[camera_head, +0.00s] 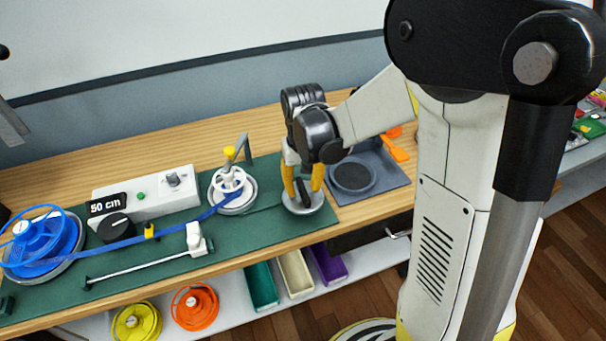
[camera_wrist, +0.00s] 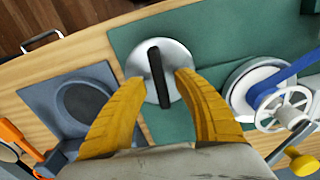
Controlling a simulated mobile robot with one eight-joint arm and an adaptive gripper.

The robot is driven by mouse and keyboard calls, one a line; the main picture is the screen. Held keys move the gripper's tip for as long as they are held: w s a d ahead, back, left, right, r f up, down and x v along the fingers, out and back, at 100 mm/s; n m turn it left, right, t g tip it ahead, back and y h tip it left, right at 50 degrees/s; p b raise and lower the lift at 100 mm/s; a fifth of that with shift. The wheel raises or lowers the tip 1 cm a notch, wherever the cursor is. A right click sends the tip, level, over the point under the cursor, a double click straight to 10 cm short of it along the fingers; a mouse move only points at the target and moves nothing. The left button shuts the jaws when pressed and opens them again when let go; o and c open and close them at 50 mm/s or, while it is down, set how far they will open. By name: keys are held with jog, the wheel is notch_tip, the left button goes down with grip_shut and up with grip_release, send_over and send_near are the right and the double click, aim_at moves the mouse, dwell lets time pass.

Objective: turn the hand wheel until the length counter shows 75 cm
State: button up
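The hand wheel (camera_head: 290,210), a silver disc with an upright black bar grip across it, sits at the right end of the green mat. It also shows in the wrist view (camera_wrist: 178,58). My gripper (camera_head: 304,190) points down over it, its yellow fingers on either side of the black bar. In the wrist view my gripper (camera_wrist: 160,82) is open, with gaps between each fingertip and the bar. The length counter (camera_head: 105,204) reads 50 cm. A blue strap (camera_head: 180,223) runs from the blue reel (camera_head: 40,245) to the white spoked spool (camera_head: 230,183).
A grey control box (camera_head: 150,197) with a green button and black knob stands behind the strap. A grey tray (camera_head: 375,172) with a dark round recess lies right of the mat, near orange-handled tools (camera_head: 396,148). Bins and reels sit on the shelf below.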

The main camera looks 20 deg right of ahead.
aim_at(303, 188)
notch_tip(303, 188, up, 11)
dwell(0.3)
jog(key=shift+r+p, duration=0.15)
jog(key=shift+p, duration=0.95)
dwell(0.9)
notch_tip(303, 188, down, 12)
jog(key=shift+f+b, duration=0.1)
jog(key=shift+b, duration=0.85)
grip_shut()
